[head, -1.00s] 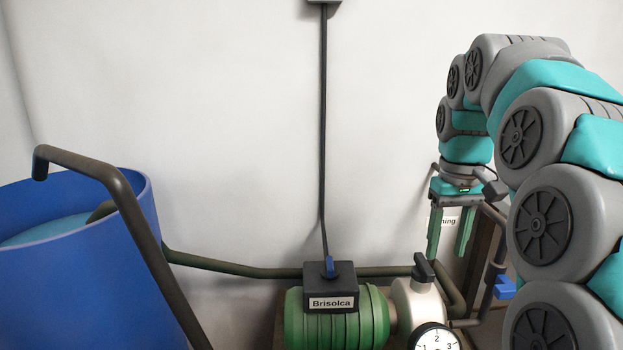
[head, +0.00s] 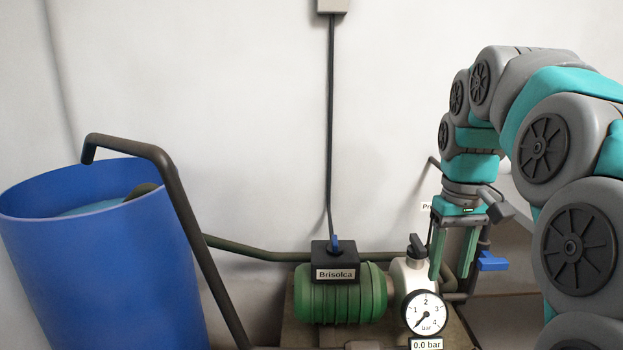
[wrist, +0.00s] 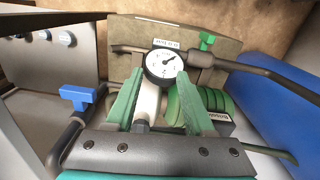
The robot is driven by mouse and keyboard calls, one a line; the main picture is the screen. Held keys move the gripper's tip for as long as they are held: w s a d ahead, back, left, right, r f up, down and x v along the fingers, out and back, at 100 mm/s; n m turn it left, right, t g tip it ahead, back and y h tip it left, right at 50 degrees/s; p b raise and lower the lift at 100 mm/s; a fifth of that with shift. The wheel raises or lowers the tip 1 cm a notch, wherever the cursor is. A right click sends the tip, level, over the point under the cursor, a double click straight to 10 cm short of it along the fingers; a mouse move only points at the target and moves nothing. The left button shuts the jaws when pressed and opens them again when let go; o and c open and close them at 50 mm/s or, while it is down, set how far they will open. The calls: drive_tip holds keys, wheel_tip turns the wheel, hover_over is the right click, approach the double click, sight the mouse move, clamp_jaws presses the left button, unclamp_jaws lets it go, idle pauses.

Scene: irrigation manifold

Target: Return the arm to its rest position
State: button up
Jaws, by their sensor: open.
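My gripper (head: 455,252) points down at the right in the head view, its two green fingers apart with nothing between them. In the wrist view my gripper (wrist: 155,102) is also open and empty, its fingers framing the pressure gauge (wrist: 164,64). My arm arches up and over from the right side of the head view. The gripper hangs beside the pump's white housing, just right of the gauge (head: 425,313) in the picture; I cannot tell whether it touches anything.
A green pump (head: 340,296) labelled Brisolca has a black switch box (head: 335,262) on top. A blue barrel (head: 110,270) with a bent dark pipe (head: 185,220) stands left. A blue valve handle (head: 492,262) is close right of the fingers.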

drive_tip(key=s+a+f, duration=0.4)
drive_tip(key=s+f, duration=0.5)
drive_tip(key=s, duration=0.4)
drive_tip(key=s+a+f+m+g, duration=0.1)
drive_tip(key=s+a+f, duration=0.3)
drive_tip(key=s+f, duration=0.5)
drive_tip(key=s, duration=0.4)
drive_tip(key=shift+s+f+g, duration=0.2)
drive_tip(key=shift+f+g, duration=0.1)
drive_tip(key=shift+f, duration=0.1)
